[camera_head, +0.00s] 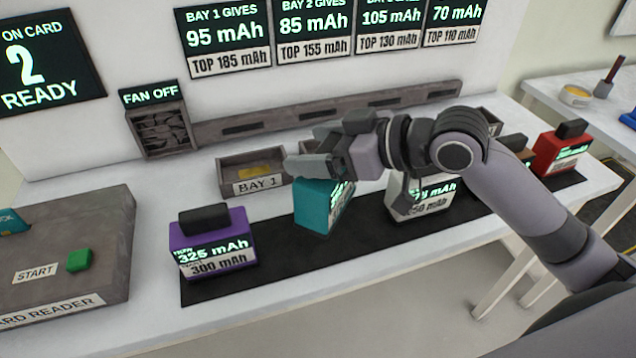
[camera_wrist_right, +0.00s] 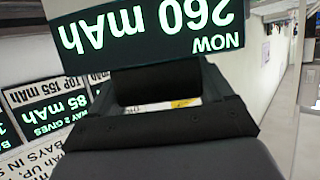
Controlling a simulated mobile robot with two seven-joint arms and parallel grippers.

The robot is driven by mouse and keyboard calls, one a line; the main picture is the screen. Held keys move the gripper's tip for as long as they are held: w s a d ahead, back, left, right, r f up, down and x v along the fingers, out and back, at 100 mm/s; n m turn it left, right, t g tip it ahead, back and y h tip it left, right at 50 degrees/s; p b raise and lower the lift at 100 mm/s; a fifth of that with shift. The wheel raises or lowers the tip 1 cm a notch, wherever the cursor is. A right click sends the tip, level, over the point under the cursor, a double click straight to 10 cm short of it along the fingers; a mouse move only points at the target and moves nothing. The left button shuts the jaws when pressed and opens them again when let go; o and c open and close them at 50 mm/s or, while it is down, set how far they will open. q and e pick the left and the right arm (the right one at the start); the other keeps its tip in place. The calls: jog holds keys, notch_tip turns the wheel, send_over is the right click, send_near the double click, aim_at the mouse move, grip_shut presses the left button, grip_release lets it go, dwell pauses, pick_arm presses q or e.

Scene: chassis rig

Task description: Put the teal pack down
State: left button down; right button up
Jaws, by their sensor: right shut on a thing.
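The teal pack (camera_head: 318,208) is in my right gripper (camera_head: 310,165), over the black mat (camera_head: 290,268) between the purple pack and a white pack. In the head view it looks slightly tilted; whether its base touches the mat I cannot tell. In the right wrist view the held pack's screen (camera_wrist_right: 150,28) reads NOW 260 mAh upside down, and its dark handle (camera_wrist_right: 158,84) sits at the gripper. The right fingers are shut on the handle, which they largely hide in the head view. My left gripper is not in view.
The purple pack (camera_head: 213,240) stands left on the mat, the white pack (camera_head: 424,196) and red pack (camera_head: 562,150) to the right. The BAY 1 tray (camera_head: 222,178) is behind. A card reader (camera_head: 110,235) with a green START button stands left. Bare mat lies in front.

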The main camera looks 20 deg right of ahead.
jog(key=shift+f, duration=3.35)
jog(key=shift+b, duration=0.3)
jog(key=o, duration=1.8)
jog(key=shift+f, duration=0.25)
jog(key=shift+o, duration=0.2)
jog(key=shift+r, duration=0.15)
jog(key=shift+s+d+r, duration=0.1)
jog(key=b+v, duration=0.1)
jog(key=v, duration=1)
jog(key=shift+s+r, duration=0.2)
jog(key=shift+s, duration=0.05)
jog(key=shift+d, duration=0.15)
